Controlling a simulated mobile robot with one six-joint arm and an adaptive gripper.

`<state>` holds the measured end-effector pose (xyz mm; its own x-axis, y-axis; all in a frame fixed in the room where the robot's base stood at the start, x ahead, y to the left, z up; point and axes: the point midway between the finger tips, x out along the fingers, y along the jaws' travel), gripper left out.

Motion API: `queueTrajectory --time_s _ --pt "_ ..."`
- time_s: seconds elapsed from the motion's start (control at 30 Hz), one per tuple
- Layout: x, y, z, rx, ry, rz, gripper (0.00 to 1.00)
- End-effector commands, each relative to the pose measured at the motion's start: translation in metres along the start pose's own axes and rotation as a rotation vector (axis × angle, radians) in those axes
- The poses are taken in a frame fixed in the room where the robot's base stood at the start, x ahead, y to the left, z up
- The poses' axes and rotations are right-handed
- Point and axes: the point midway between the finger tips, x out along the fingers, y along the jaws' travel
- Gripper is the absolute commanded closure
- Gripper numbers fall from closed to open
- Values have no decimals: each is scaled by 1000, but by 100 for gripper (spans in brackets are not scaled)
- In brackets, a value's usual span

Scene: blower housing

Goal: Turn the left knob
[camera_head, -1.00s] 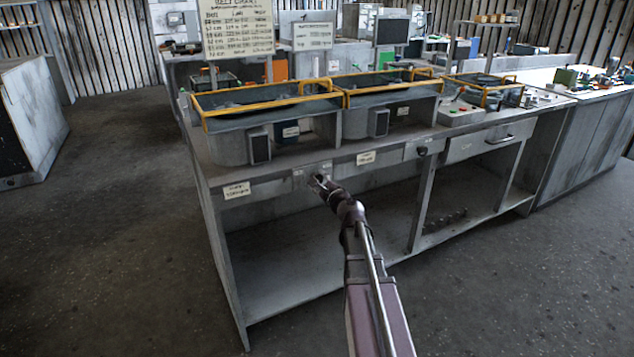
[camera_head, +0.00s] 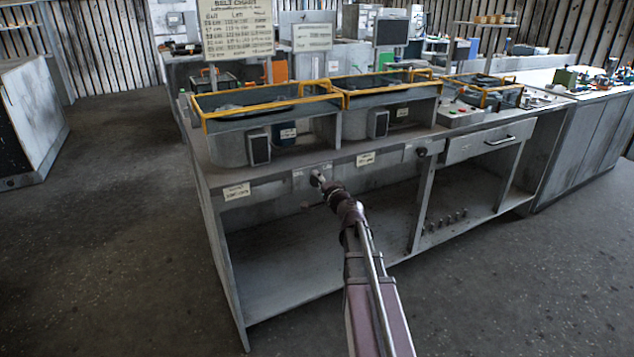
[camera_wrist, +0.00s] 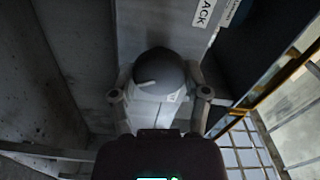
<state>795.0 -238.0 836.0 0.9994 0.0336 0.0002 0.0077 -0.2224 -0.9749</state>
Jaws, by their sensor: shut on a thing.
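The left knob (camera_wrist: 160,72) is dark and round with a pale pointer line, seen close up in the wrist view. The line slants, lower at its left end. My gripper (camera_wrist: 160,98) has one finger on each side of the knob and is shut on it. In the head view my gripper (camera_head: 318,180) is at the front panel under the bench top, left of the right knob (camera_head: 421,151). The left knob is mostly hidden there behind my gripper.
A paper label (camera_head: 236,191) is left of my gripper and another label (camera_head: 365,159) is to its right. The bench (camera_head: 215,177) carries yellow-framed housings (camera_head: 268,105).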

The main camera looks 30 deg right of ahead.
Motion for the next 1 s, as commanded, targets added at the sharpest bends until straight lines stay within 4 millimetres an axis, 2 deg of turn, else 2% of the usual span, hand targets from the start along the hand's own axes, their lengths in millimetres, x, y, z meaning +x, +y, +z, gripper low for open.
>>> queueTrajectory --time_s 0.2,0.4,0.9,0.93,1.0 --pt "1 -1 0 -142 1 0 88" --pt "1 -1 0 -213 1 0 88" --pt "1 -1 -1 -234 1 0 88" --pt "1 -1 -1 -234 2 0 31" --pt "1 -1 -1 -234 1 0 10"
